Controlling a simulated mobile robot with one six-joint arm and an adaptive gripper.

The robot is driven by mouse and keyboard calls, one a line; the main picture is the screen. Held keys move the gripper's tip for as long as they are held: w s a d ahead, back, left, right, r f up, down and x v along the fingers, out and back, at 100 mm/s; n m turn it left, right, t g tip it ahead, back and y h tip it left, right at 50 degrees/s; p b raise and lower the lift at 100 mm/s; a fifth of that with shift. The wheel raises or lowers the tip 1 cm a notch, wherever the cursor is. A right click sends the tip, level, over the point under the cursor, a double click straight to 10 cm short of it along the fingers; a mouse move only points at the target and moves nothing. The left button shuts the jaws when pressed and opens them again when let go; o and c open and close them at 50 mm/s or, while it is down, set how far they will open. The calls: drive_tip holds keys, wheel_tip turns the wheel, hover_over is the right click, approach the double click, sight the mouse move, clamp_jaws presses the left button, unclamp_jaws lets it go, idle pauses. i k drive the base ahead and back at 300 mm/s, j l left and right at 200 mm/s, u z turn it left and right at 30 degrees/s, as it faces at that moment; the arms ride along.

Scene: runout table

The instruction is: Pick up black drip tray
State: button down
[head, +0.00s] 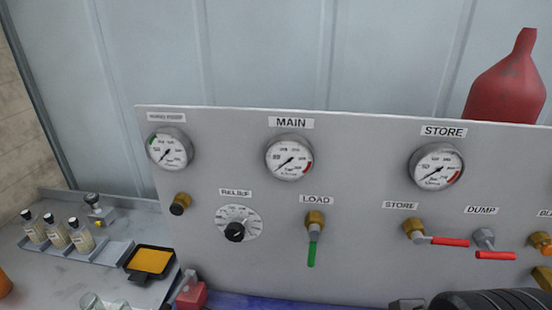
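The black drip tray (138,276) sits on the grey bench at the lower left in the head view. It is a small, shallow, roughly square tray with a dark rim and a yellow-orange surface inside. Its rim looks clear of other things on the top side. My gripper does not show in this view.
A rack with several small bottles (56,236) stands left of the tray. Glass jars (92,302) and a red block-like object (191,293) are near its front. A grey gauge panel (370,200) with valves rises to the right. A black ribbed object (495,301) is at bottom right.

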sight(145, 261)
drive_tip(key=u, duration=1.45)
drive_tip(key=i+j+z, duration=0.3)
drive_tip(key=i+j, duration=0.15)
drive_tip(key=j, duration=0.2)
drive_tip(key=i+j+z, duration=0.15)
drive_tip(key=j, duration=0.2)
drive_tip(key=i+j+z, duration=0.15)
drive_tip(key=j, duration=0.2)
drive_tip(key=i+j+z, duration=0.15)
drive_tip(key=j, duration=0.25)
drive_tip(key=i+j+z, duration=0.15)
drive_tip(key=j, duration=0.3)
